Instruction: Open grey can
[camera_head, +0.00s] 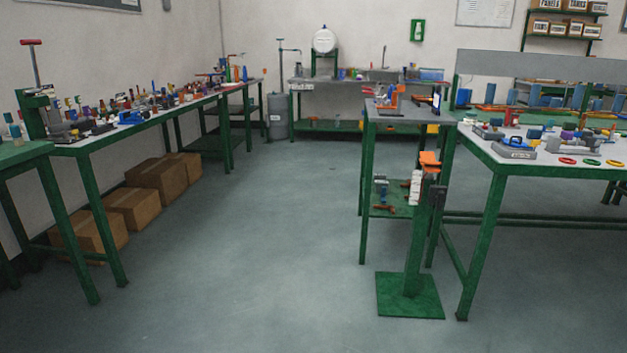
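A grey can (278,117) stands upright on the floor by the back wall, at the left end of the sink bench. It is far off and small in the view. Its top is hard to make out, so I cannot tell whether a lid is on it. Neither of my grippers is in view.
A long workbench (95,146) crowded with tools runs along the left wall, with cardboard boxes (158,180) under it. The sink bench (355,87) stands at the back. A green post stand (410,308) and tables (485,154) fill the right. The middle floor (270,220) is clear.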

